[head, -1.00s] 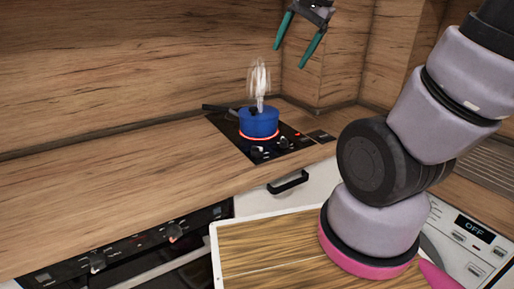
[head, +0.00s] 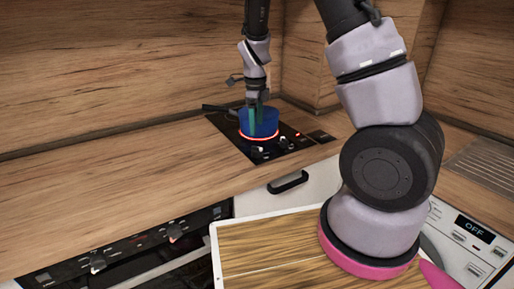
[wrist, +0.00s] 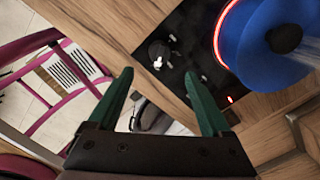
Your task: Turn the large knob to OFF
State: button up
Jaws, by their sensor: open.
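The large knob (wrist: 158,52) is on the black hob near its front edge, at upper middle in the wrist view. In the head view it seems to be the left front knob (head: 257,152); its setting is too small to read. My gripper (head: 257,110) has teal fingers pointing down, in front of the blue pot in the head view. In the wrist view my gripper (wrist: 159,74) is open and empty, its fingers apart with the large knob showing beyond the gap.
A blue pot (wrist: 265,45) stands on a glowing red ring (head: 262,138), close to the knobs. Its dark handle (head: 220,108) points left. A drawer handle (head: 288,182) is below the hob. The wooden counter (head: 130,175) left of the hob is clear.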

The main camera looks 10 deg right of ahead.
aim_at(257, 147)
jog(key=f, duration=1)
jog(key=shift+w+d+f, duration=0.1)
jog(key=shift+w+d, duration=0.05)
jog(key=shift+w, duration=0.1)
grip_shut()
